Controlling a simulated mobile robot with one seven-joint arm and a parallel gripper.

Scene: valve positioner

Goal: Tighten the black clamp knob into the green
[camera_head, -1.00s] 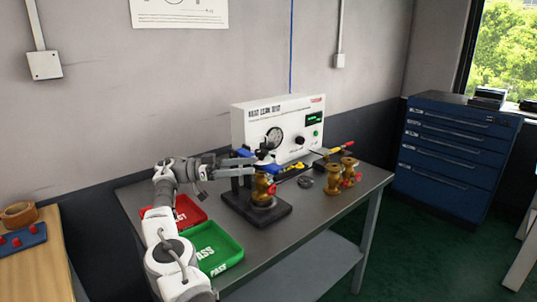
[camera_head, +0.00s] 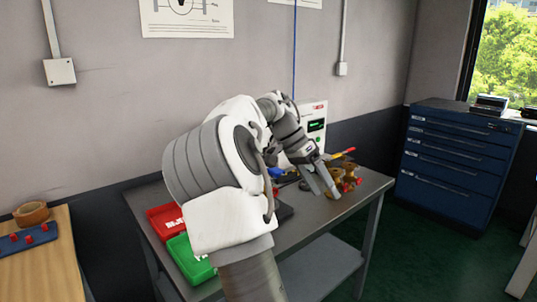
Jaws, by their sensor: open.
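My gripper (camera_head: 329,190) is open, its two grey fingers pointing down and right over the right part of the grey workbench (camera_head: 345,212). It is close to the brass valves in the picture; I cannot tell whether it touches them. The black clamp knob cannot be made out, since my arm covers the middle of the bench. The clamp fixture is mostly hidden too; only a dark edge of its base (camera_head: 285,211) shows right of my arm. The white test unit (camera_head: 319,109) shows its right part with a green-lit display (camera_head: 316,125); its dial is hidden.
Brass valves (camera_head: 350,172) with red parts stand at the bench's right end, near a red-and-yellow tool (camera_head: 341,154). A red tray (camera_head: 163,222) and a green tray (camera_head: 187,262) lie at the left. A blue drawer cabinet (camera_head: 456,165) stands beyond the bench at right.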

